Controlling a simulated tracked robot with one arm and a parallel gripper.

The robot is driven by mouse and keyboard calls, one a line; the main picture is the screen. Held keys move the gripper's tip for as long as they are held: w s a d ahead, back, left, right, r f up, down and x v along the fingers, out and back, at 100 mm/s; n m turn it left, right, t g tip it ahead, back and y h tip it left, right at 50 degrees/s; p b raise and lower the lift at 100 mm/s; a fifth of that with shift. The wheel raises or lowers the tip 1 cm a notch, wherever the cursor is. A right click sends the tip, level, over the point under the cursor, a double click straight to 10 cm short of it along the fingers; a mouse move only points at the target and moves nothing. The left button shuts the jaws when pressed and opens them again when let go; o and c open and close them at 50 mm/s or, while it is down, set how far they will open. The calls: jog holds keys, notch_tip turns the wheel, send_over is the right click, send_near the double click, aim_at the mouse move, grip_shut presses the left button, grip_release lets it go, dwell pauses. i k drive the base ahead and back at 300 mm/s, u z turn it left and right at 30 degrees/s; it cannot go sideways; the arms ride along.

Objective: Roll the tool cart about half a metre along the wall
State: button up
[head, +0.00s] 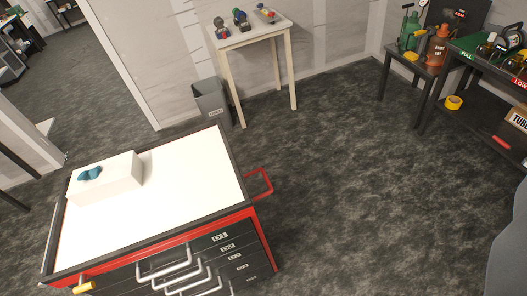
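The tool cart (195,205) stands at the lower left. It has a white top with a dark rim, a red body edge and dark drawers with silver handles. A red push handle (262,185) sticks out from its right side, with nothing on it. A white box (118,178) with a teal item on it sits on the cart's top. The wall (330,35) runs behind, across the top of the view. My gripper does not show in this view. The cart's wheels are hidden.
A small wooden table (252,36) and a grey bin (211,103) stand by the wall behind the cart. Benches with bottles (412,66) and a yellow tape roll (453,102) are at the right. The dark carpet (345,190) between is clear. A doorway opens at upper left.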

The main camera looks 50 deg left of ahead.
aim_at(193, 186)
jog(key=u, duration=0.6)
jog(key=i, duration=1.25)
jog(key=u, duration=0.8)
jog(key=k, duration=0.8)
jog(key=u, duration=0.2)
jog(key=i, duration=0.85)
jog(key=z, duration=0.1)
